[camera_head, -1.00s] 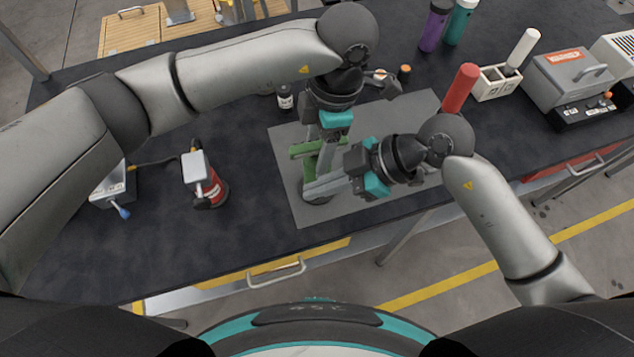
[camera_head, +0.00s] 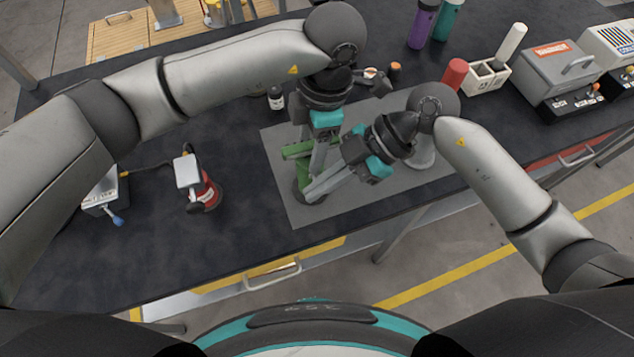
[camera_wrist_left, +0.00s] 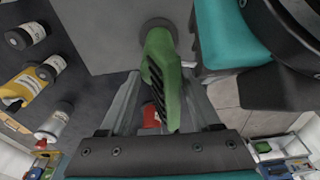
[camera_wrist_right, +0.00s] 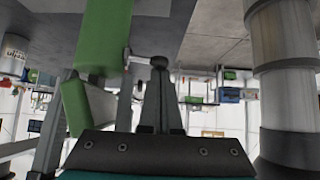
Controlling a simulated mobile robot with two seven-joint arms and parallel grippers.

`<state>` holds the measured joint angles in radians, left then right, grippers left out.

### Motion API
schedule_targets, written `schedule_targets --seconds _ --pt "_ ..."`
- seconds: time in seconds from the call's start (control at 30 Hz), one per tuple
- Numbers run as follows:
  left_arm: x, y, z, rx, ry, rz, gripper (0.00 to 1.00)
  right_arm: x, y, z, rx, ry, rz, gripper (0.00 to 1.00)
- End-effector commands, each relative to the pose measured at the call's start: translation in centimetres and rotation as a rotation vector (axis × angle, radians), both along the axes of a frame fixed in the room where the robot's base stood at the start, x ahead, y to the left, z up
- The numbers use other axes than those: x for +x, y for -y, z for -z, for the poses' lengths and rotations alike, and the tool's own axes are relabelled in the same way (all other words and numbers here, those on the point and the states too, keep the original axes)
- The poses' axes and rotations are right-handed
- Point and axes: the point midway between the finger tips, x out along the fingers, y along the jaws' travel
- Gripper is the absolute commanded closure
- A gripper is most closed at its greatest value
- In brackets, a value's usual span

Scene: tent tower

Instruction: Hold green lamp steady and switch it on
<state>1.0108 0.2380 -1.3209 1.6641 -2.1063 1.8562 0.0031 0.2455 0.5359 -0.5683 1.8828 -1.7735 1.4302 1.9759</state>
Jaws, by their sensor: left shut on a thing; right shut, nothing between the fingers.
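The green lamp (camera_head: 298,150) stands on the grey mat, partly hidden by my grippers. Its green part (camera_wrist_left: 166,75) fills the middle of the left wrist view, between my left fingers. My left gripper (camera_head: 317,170) is shut on the lamp from above. My right gripper (camera_head: 308,194) is shut and empty, its fingertips low beside the lamp, near the lamp's dark round base. In the right wrist view the lamp's green body (camera_wrist_right: 104,38) is left of my fingers. A small dark round knob (camera_wrist_right: 158,62) appears at the fingertips; whether they touch it is unclear.
The grey mat (camera_head: 370,200) has bare room at its front. A red-based device (camera_head: 208,192) and a grey box with a blue knob (camera_head: 103,197) stand left. A red cylinder (camera_head: 455,73) and a white holder (camera_head: 487,77) stand behind my right arm.

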Motion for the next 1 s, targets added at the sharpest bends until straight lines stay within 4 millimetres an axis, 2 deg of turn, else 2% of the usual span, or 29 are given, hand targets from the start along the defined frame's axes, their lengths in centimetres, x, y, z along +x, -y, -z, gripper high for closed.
schedule_targets --seconds 1.0 --pt "0.01 -0.10 -0.04 0.003 -0.001 0.000 1.00 0.32 0.98 0.11 -0.006 0.000 -0.042 1.00"
